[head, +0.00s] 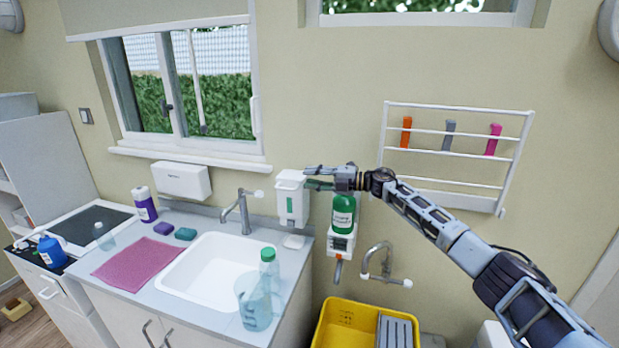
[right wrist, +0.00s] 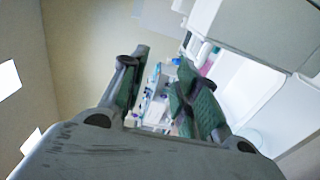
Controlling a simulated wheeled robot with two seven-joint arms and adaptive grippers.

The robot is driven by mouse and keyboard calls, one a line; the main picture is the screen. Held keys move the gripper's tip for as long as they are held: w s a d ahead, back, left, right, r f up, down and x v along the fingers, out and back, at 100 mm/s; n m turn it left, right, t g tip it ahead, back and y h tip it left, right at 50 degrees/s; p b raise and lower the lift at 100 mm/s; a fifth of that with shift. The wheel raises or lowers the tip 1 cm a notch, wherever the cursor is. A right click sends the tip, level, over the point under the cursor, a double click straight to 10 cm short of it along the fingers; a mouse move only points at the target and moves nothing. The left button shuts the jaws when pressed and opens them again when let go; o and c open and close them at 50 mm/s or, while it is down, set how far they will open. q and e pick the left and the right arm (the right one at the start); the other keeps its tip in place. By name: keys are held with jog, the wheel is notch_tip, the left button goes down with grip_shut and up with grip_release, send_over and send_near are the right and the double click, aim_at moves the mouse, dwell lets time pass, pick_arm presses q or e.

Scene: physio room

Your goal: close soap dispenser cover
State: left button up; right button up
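The white soap dispenser (head: 292,200) hangs on the wall behind the right end of the sink counter, with a narrow green window in its front. Its upper front part, apparently the cover (head: 291,181), is at the top; how far it stands open is too small to tell. My right gripper (head: 312,177) is just right of the dispenser's upper part, its fingers pointing left toward it. Contact cannot be told. In the right wrist view the fingers (right wrist: 162,62) are apart with nothing between them. A pale box-like surface, possibly the dispenser, fills the upper right there. My left gripper is out of view.
A green bottle (head: 343,214) in a wall holder is just below my right gripper. A white sink (head: 215,270), tap (head: 244,212), clear jug (head: 255,305) and green-capped bottle (head: 268,266) are at the counter. A yellow bucket (head: 345,335) stands below right. A wall rack (head: 455,150) hangs above my arm.

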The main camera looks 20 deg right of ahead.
jog(key=v, duration=0.6)
jog(key=shift+s+d, duration=0.25)
jog(key=shift+s, duration=0.05)
dwell(0.8)
dwell(0.5)
jog(key=shift+f, duration=0.1)
